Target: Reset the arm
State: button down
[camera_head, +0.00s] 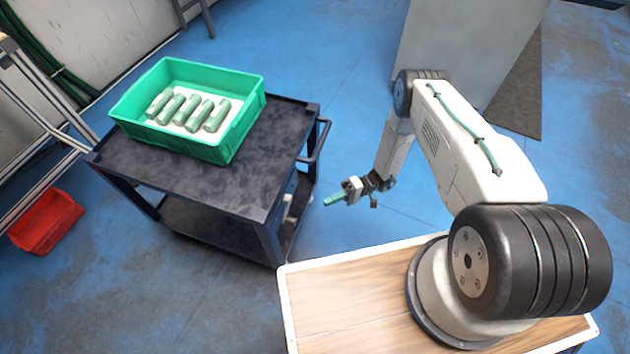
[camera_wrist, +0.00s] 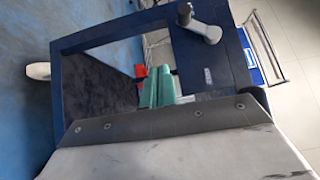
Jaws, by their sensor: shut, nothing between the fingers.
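My arm reaches out from its base on the right in the head view, bent downward at the far joint. My gripper (camera_head: 333,198) hangs in free air beside the right side of the dark cart (camera_head: 240,190). Its green fingers are together with nothing between them. In the wrist view, the closed green fingers of my gripper (camera_wrist: 157,88) point toward the side of the dark cart (camera_wrist: 210,85), which appears turned sideways. The fingers appear apart from the cart.
A green crate (camera_head: 192,155) with several green cylinders (camera_head: 187,109) stands on the cart's top. The cart has a side handle (camera_head: 318,143). A red bin (camera_head: 47,220) lies on the floor at left. The blue floor beyond my gripper is clear. A grey panel (camera_head: 455,50) stands behind my arm.

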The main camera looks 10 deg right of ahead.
dwell(0.3)
jog(key=s+d+r+m+g+h, duration=0.1)
jog(key=s+r+m+g+h, duration=0.15)
jog(key=s, duration=0.25)
jog(key=d+r+g+h, duration=0.1)
jog(key=d+r+h, duration=0.15)
jog(key=r, duration=0.95)
jog(key=d+r+m+h, duration=0.15)
jog(key=r+h, duration=0.25)
jog(key=r, duration=0.8)
jog(key=d+r+g+h, duration=0.1)
jog(key=d+r+h, duration=0.2)
jog(key=r, duration=1)
jog(key=s+d+r+t+h, duration=0.1)
jog(key=s+r+t+h, duration=0.1)
jog(key=s+r+t, duration=0.3)
jog(key=s+d+r+n+t+h, duration=0.1)
jog(key=s+r+t+h, duration=0.2)
jog(key=s+r, duration=0.8)
notch_tip(320, 180, up, 7)
jog(key=shift+s+d+r+t+h, duration=0.2)
jog(key=shift+s+t+h, duration=0.1)
jog(key=shift+t, duration=0.85)
